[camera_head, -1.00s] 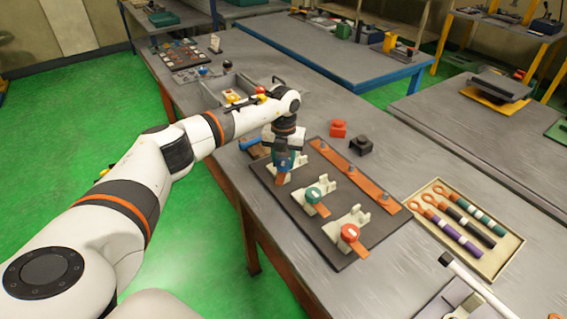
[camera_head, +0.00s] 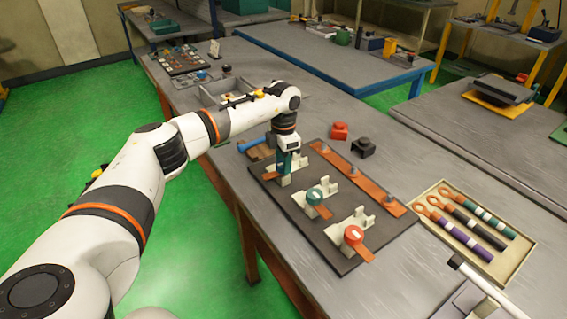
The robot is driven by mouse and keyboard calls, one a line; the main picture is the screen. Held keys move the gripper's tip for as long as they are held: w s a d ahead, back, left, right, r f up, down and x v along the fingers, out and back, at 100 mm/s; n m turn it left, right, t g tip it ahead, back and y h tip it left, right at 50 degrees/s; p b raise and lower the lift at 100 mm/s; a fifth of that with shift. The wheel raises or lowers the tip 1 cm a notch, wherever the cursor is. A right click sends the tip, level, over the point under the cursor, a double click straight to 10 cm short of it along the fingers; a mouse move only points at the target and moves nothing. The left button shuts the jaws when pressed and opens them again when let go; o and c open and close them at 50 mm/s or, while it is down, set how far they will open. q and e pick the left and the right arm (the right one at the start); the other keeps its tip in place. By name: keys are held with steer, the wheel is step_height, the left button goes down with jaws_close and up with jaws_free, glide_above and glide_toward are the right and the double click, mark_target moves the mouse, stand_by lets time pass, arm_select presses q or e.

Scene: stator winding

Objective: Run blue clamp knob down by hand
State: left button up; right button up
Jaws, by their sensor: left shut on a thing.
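My left gripper (camera_head: 286,173) points straight down over the farthest clamp of a dark base plate (camera_head: 342,262). It is shut at the place of that clamp's knob. The blue knob itself is hidden by the fingers, so I cannot tell how far down it sits. The white body of this clamp shows just beside the fingers. The middle clamp has a green knob (camera_head: 314,196) and the near clamp has a red knob (camera_head: 353,234), both over copper strips. My right gripper is not in view.
A copper bar (camera_head: 360,181) with bolts runs along the plate's right side. Red (camera_head: 339,131) and black (camera_head: 366,147) blocks stand behind it. A tray (camera_head: 514,262) of cables lies to the right. A blue-handled tool (camera_head: 253,142) lies left of the gripper.

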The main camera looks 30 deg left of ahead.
arm_select(q)
steer(key=m, duration=0.1)
steer(key=m+b, duration=0.1)
steer(key=m, duration=0.3)
steer(key=shift+w+a+r, duration=0.1)
steer(key=shift+w+r, duration=0.05)
steer(key=shift+r, duration=0.15)
steer(key=shift+m+b, duration=0.5)
steer(key=shift+m, duration=1.9)
steer(key=shift+r, duration=0.1)
steer(key=o, duration=0.9)
steer(key=shift+o, duration=0.3)
